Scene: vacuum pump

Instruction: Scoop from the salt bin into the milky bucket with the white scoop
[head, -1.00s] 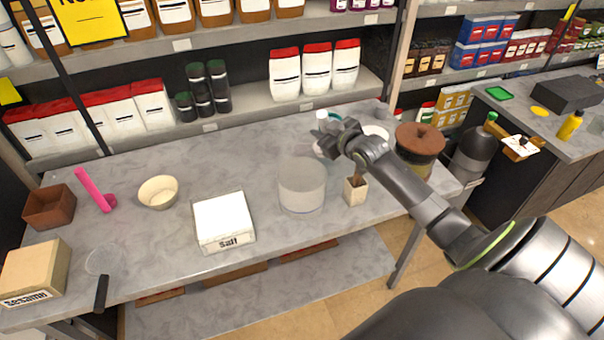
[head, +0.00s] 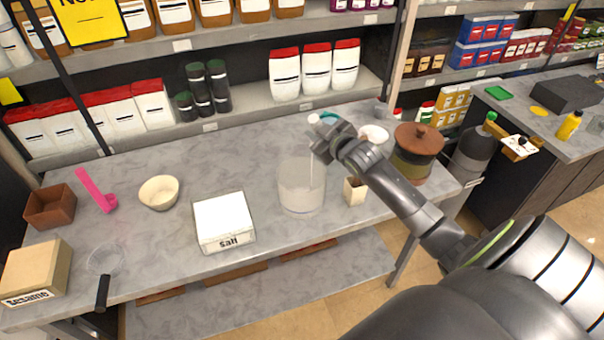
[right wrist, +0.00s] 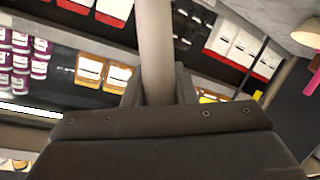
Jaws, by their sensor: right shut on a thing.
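The salt bin (head: 222,222) is a white box labelled "Salt" near the table's front edge. The milky bucket (head: 301,190) is a translucent tub just right of it. My right gripper (head: 322,142) is above the bucket's back right rim. It is shut on the white scoop, whose pale handle (right wrist: 156,50) runs between the fingers in the right wrist view. In the head view a pale strip of the scoop (head: 310,172) seems to run down to the bucket; its bowl is not clearly visible. My left gripper is not in view.
A small cream holder (head: 355,191) stands right of the bucket, under my right arm. A lidded jar (head: 416,150) is farther right. At left are a cream bowl (head: 159,192), a pink scoop (head: 96,190), a clear sieve-like scoop (head: 105,260) and a sesame box (head: 36,272). The table's back middle is clear.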

